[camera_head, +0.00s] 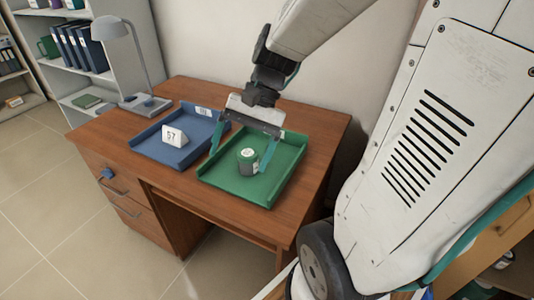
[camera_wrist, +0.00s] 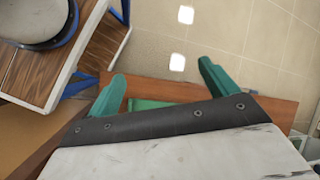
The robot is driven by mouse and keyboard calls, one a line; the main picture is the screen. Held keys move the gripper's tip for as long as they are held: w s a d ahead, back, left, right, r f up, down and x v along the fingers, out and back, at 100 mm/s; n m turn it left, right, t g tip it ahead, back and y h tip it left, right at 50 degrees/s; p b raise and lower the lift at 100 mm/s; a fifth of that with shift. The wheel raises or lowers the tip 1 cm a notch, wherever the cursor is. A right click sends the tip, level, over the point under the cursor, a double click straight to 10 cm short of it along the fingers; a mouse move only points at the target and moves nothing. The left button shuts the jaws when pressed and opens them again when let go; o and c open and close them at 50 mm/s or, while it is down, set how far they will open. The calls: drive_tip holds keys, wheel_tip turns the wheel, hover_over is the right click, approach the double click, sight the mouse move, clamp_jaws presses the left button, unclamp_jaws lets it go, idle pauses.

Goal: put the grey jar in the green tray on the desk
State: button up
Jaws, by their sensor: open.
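The jar is not visible there.
A blue tray (camera_head: 150,146) holding a white "57" block (camera_head: 175,137) lies left of the green tray. A grey lamp (camera_head: 110,28) stands at the desk's back left. A shelf with binders (camera_head: 80,48) is behind. My own body fills the right side.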

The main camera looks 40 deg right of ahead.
drive_tip(key=s+a+r+n+t+h, duration=0.1)
drive_tip(key=s+r+n+t+h, duration=0.1)
drive_tip(key=s+r+n+h, duration=0.3)
drive_tip(key=shift+s+a+n+h, duration=0.15)
drive_tip(key=shift+s+n+h, duration=0.45)
drive_tip(key=shift+s+n, duration=1.35)
drive_tip(key=shift+s, duration=0.15)
